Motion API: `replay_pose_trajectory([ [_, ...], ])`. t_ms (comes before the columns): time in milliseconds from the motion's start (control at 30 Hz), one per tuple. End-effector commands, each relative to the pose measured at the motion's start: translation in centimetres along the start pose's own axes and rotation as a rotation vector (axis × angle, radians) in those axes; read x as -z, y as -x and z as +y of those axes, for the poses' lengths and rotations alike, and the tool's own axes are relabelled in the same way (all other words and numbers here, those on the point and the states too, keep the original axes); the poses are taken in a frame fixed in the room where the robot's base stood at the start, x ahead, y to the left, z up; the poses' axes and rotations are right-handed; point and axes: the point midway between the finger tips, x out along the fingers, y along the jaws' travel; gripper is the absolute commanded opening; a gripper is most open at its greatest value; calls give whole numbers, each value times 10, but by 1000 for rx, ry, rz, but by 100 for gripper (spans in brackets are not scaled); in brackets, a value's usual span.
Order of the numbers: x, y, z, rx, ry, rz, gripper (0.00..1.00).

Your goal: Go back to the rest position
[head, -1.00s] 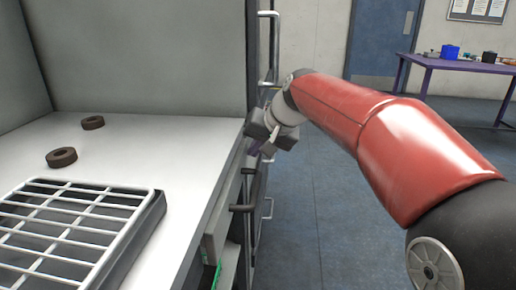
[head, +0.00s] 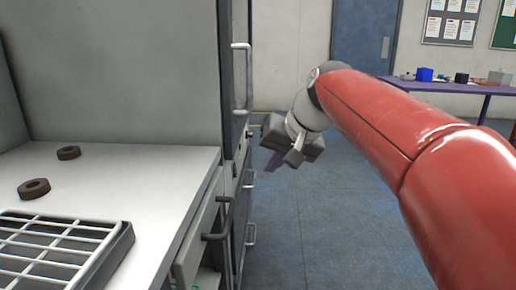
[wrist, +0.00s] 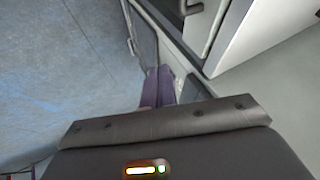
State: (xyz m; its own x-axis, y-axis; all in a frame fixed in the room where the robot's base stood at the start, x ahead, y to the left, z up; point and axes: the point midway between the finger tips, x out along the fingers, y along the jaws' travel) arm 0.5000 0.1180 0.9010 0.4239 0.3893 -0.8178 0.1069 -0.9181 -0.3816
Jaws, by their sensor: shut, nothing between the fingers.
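My gripper (head: 274,162) hangs at the end of my red arm, in the middle of the head view, over the blue floor. It is to the right of the grey cabinet's drawers and handles, with a gap seen between them. In the wrist view its purple fingers (wrist: 158,86) are together and hold nothing. The cabinet front and its handles lie beyond them in that view.
A white counter (head: 120,190) on the left holds a wire rack (head: 62,245) and two dark rings (head: 34,188). Dark handles (head: 222,218) and metal handles (head: 249,78) stick out from the cabinets. A purple table (head: 455,86) stands far back right. The floor (head: 335,190) between is clear.

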Motion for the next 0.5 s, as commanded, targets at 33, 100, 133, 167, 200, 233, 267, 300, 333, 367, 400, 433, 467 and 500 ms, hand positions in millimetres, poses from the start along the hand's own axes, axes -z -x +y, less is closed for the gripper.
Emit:
replay_pose_trajectory([
  [33, -20, 6, 10, -35, 2, 6, 0],
  [100, -52, 10, 28, -94, 6, 14, 0],
  [133, -67, 11, 37, -122, 8, 18, 0],
  [167, -83, 13, 47, -150, 11, 22, 0],
  [200, -105, 13, 60, -185, 16, 25, 0],
  [233, -121, 13, 70, -211, 20, 29, 0],
  [267, -138, 13, 79, -234, 24, 30, 0],
  [300, -159, 12, 91, -264, 30, 33, 0],
  [333, -174, 10, 100, -285, 36, 34, 0],
  [367, -188, 9, 108, -304, 42, 34, 0],
  [400, -206, 6, 118, -326, 49, 34, 0],
  [433, -218, 4, 125, -340, 54, 34, 0],
  [467, -229, 2, 131, -353, 59, 34, 0],
  [500, -241, -1, 138, -366, 65, 33, 0],
])
